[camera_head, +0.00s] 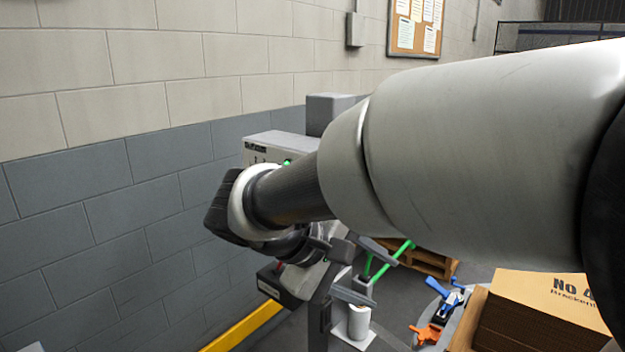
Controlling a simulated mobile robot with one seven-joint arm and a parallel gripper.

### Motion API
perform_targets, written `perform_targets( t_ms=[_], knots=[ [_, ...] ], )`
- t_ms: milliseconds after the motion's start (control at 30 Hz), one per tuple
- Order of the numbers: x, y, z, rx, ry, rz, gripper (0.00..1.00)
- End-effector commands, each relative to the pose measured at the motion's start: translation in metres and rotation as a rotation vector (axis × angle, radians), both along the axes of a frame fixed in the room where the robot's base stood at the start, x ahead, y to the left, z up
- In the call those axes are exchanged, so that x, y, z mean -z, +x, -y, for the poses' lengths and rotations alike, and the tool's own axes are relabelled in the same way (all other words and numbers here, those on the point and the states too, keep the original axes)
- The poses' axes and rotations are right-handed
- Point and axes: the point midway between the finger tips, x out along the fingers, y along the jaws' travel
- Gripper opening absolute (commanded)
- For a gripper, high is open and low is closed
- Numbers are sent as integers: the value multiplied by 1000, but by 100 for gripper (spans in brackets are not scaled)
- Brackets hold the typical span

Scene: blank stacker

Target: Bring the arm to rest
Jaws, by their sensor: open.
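My arm crosses the picture from the right edge to the left of centre, its thick grey-white link in the foreground. The arm bends back at a dark joint near the wall, and its wrist hangs below the forearm. My gripper (376,276) shows partly below the forearm, with two grey fingers apart and pointing right.
A grey machine (270,147) with a green light stands behind the forearm. A white cylinder (358,322) stands below the gripper. A block wall (95,235) fills the left.

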Motion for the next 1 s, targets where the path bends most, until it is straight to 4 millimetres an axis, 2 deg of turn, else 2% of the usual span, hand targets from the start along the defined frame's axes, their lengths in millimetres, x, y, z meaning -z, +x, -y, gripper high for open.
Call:
perform_targets(
  t_ms=[33,100,200,300,500,667,700,867,1000],
  knots=[
    [5,-21,27,69,120,-16,49],
    [15,-48,46,143,283,-27,49],
    [25,-78,57,221,485,0,49],
    [29,-98,59,277,639,53,49],
    [28,-118,57,353,860,193,49],
    [23,-125,56,398,993,329,49],
    [4,-124,54,393,991,319,49],
    [-30,-124,54,391,987,312,49],
    [-65,-124,54,391,986,311,49]
  ],
)
